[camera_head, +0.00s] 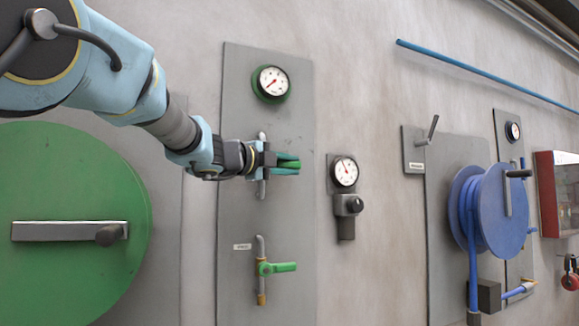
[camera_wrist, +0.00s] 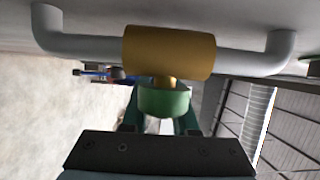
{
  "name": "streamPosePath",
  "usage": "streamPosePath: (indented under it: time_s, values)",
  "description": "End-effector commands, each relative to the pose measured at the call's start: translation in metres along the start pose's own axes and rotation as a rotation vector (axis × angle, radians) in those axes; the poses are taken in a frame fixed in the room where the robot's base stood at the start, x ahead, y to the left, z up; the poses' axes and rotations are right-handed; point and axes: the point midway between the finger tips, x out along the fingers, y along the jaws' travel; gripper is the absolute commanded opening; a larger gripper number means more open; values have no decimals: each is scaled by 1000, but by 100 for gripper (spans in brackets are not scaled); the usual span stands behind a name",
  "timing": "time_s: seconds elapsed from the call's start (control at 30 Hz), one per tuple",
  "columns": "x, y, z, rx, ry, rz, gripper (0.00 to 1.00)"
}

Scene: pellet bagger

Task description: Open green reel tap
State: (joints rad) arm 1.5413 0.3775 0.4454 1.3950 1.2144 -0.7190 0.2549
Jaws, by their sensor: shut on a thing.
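In the head view my gripper (camera_head: 288,164) is at the upper tap on the grey panel (camera_head: 240,130), left of centre. Its dark teal fingers are shut on a green tap handle (camera_head: 292,165). In the wrist view the green handle (camera_wrist: 163,101) sits between the fingers, joined to a brass valve body (camera_wrist: 170,52) on a grey pipe (camera_wrist: 85,47). In the head view my gripper hides most of this valve. A second tap with a green handle (camera_head: 277,267) is below it on the same panel. That handle points right, across its pipe.
A green reel (camera_head: 70,275) with a crank is at the left. A green-rimmed gauge (camera_head: 271,82) is above the held tap. A second gauge (camera_head: 344,172) with a black knob is to the right. A blue hose reel (camera_head: 503,210) stands further right.

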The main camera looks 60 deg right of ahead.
Motion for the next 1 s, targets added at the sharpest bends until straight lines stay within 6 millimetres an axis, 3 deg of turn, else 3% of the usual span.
streamPosePath:
  time_s: [0.37, 1.0]
  values:
    - [-1, 2, 1, -42, -1, -100, 0]
    - [-10, -22, 5, -231, 1, -557, 0]
